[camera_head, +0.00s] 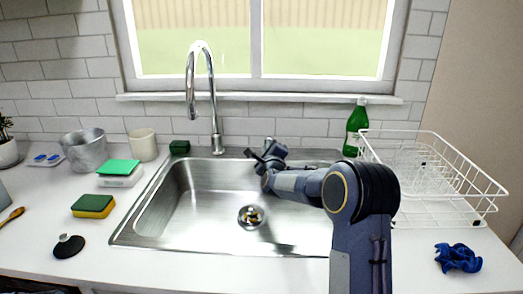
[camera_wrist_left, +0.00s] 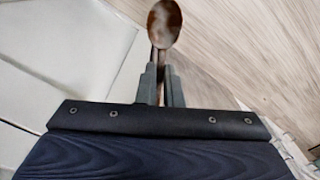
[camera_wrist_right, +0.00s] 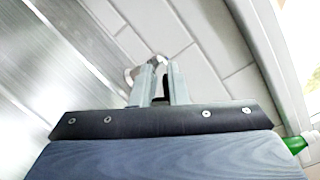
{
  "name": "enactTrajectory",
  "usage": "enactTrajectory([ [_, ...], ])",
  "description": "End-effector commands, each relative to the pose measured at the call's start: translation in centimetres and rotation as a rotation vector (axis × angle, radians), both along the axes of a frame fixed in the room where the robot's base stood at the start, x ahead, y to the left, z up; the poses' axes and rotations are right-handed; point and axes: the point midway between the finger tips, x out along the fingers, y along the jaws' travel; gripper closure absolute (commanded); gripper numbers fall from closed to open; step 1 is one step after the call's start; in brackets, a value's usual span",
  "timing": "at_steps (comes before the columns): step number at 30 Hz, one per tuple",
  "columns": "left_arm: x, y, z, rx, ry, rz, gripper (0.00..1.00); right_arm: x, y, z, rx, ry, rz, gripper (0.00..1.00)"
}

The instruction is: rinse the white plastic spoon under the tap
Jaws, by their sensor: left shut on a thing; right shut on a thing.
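The chrome tap (camera_head: 205,95) stands behind the steel sink (camera_head: 190,205), its spout hooked over the basin; no stream of water shows under it. My right gripper (camera_head: 254,158) is at the back of the sink, right of the tap's base. It is shut on a small shiny metal part (camera_wrist_right: 133,74), seemingly the tap's handle, mostly hidden by the fingers. My left gripper (camera_wrist_left: 160,75) is outside the head view. In its wrist view it is shut on a spoon (camera_wrist_left: 164,24) with a glossy brown bowl; no white shows on it.
On the left counter are a yellow-green sponge (camera_head: 93,205), a black stopper (camera_head: 69,246), a metal bucket (camera_head: 85,150) and a wooden spoon (camera_head: 12,214). A green bottle (camera_head: 354,132), a wire rack (camera_head: 440,175) and a blue cloth (camera_head: 458,257) are right. My right arm crosses the sink's right side.

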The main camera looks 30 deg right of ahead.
Motion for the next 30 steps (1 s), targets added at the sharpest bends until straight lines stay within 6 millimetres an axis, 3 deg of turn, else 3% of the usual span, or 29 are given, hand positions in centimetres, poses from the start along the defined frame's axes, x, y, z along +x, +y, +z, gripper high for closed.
enactTrajectory([
  [8,0.0,0.0,-0.7,0.000,0.000,0.000,1.00,0.0,-0.1,-0.3,0.001,-0.001,0.006,1.00],
  [21,0.0,0.0,-9.5,0.000,0.000,0.000,1.00,-0.3,-0.8,-1.0,0.005,-0.006,0.141,1.00],
  [25,0.0,0.0,-11.5,0.000,0.000,0.000,1.00,-0.3,-0.7,-0.8,0.004,-0.004,0.176,1.00],
  [30,0.0,0.0,-12.5,0.000,0.000,0.000,1.00,-0.4,-0.6,-0.3,0.000,-0.002,0.198,1.00],
])
